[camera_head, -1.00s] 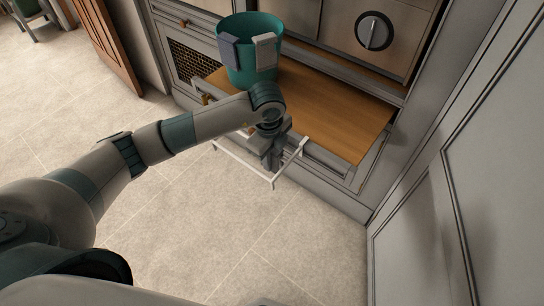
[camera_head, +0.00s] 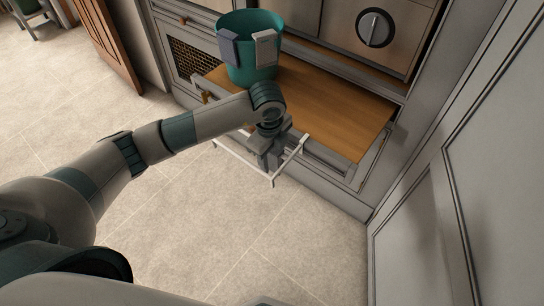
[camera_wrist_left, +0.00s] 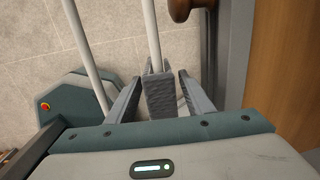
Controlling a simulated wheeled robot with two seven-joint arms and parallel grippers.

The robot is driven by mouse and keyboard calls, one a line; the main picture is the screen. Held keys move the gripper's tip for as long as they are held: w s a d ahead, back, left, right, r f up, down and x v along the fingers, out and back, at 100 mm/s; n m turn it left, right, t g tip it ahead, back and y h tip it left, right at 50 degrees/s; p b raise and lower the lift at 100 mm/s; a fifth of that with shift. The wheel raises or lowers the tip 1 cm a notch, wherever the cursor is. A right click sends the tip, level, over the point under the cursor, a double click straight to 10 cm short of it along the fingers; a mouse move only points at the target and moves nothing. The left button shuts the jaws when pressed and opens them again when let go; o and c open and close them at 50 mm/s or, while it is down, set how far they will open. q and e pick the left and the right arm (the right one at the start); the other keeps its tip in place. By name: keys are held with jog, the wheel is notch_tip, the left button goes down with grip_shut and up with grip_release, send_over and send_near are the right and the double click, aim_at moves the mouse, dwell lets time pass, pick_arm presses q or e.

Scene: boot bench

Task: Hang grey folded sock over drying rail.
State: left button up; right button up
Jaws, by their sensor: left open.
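The grey folded sock (camera_wrist_left: 162,97) sits over a white bar of the drying rail (camera_wrist_left: 150,30) in the left wrist view, with the bar running to its top. My left gripper (camera_wrist_left: 160,98) is open, one finger on each side of the sock, with visible gaps. In the head view, my left gripper (camera_head: 268,165) points down at the white drying rail (camera_head: 240,161), which juts out in front of the drawer unit. My wrist hides most of the sock there. My right gripper is not in view.
A teal bucket (camera_head: 250,72) stands on the wooden shelf (camera_head: 325,108), with a dark grey-blue folded piece (camera_head: 228,48) and a light grey one (camera_head: 266,49) on its rim. A cabinet panel (camera_head: 425,235) closes the right side. The tiled floor at lower centre is clear.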

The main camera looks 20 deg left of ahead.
pick_arm(q)
jog(key=shift+r, duration=0.15)
jog(key=r, duration=0.4)
jog(key=s+r, duration=0.1)
jog(key=r, duration=0.8)
jog(key=shift+s+a+r, duration=0.1)
jog(key=shift+s+r, duration=0.05)
jog(key=shift+r, duration=0.1)
jog(key=shift+s+r, duration=0.15)
jog(key=shift+r, duration=0.75)
jog(key=shift+s+r, duration=0.15)
jog(key=shift+r, duration=0.7)
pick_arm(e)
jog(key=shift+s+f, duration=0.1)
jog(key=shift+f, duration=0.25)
